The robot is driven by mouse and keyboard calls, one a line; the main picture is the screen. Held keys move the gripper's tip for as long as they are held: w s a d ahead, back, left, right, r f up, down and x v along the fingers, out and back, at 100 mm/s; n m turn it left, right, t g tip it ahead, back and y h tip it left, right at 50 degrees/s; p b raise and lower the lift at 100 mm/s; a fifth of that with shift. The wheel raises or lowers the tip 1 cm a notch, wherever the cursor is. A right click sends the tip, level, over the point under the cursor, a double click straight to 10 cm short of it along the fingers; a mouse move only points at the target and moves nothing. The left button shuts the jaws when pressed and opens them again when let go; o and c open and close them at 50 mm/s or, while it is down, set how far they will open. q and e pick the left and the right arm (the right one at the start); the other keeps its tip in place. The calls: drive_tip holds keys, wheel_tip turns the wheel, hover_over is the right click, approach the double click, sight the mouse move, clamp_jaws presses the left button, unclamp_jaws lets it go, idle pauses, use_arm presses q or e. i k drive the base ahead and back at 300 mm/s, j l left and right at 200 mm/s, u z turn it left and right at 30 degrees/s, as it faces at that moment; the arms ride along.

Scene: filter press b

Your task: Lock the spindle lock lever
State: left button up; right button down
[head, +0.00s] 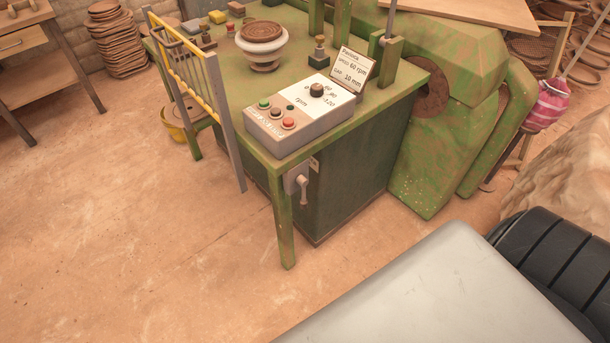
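A small grey lever (303,191) with a rounded knob end hangs down from a light plate on the front side of the green machine table (250,152), just right of its front leg. It looks like the spindle lock lever, but I cannot read a label on it. Neither of my grippers is in view.
A control box (300,112) with knob and buttons sits above the lever. A yellow-and-grey guard (188,66) stands left. A small wheel (262,45) carries a brown disc. The floor (150,235) in front is clear. A sack-like mound (570,175) lies right.

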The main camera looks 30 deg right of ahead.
sight(301, 180)
drive_tip(key=i+l, duration=0.1)
drive_tip(key=l, duration=0.35)
drive_tip(key=i+l+u, duration=0.15)
drive_tip(key=l, duration=0.8)
drive_tip(key=k, duration=0.15)
drive_tip(key=u, duration=0.05)
